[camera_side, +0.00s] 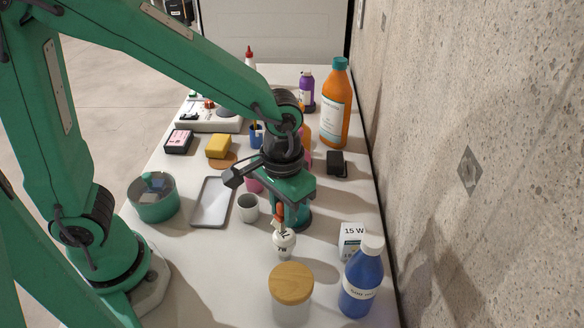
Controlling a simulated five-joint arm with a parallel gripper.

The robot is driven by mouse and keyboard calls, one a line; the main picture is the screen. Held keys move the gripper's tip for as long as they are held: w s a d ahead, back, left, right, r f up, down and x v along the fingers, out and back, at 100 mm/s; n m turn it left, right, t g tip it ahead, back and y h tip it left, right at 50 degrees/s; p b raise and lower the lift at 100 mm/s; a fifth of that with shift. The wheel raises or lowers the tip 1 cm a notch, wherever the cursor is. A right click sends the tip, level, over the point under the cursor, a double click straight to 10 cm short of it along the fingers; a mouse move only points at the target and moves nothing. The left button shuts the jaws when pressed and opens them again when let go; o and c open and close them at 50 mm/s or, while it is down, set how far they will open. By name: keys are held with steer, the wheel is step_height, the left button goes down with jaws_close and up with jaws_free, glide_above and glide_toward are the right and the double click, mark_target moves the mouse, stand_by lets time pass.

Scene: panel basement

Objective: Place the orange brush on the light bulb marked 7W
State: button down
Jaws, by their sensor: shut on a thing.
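My gripper (284,210) points down over the table and is shut on the orange brush (280,212). The brush hangs with its lower end right at the top of a white light bulb (284,244) that carries dark lettering. The lettering is small, but seems to read 7W. I cannot tell whether the brush touches the bulb or is just above or behind it. The fingers hide part of the brush.
A white 15 W box (351,240) and a blue bottle (361,280) stand to the right. A wooden-lidded jar (291,284) is in front. A grey cup (248,208) and a grey tray (201,218) are left. A tall orange bottle (336,105) stands behind.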

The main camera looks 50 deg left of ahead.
steer(key=shift+f, duration=1.55)
steer(key=shift+f, duration=0.15)
steer(key=c, duration=1.2)
jaws_free()
step_height(320, 180, up, 12)
steer(key=shift+r, duration=0.2)
steer(key=shift+a, duration=0.1)
steer(key=s+a+r+t, duration=0.1)
steer(key=s+a+t, duration=0.1)
steer(key=a, duration=0.6)
steer(key=s+a+r+t, duration=0.2)
steer(key=s+a+t, duration=0.1)
steer(key=a, duration=0.4)
steer(key=shift+s+a+t, duration=0.3)
steer(key=shift+s+a, duration=0.05)
steer(key=shift+s, duration=0.3)
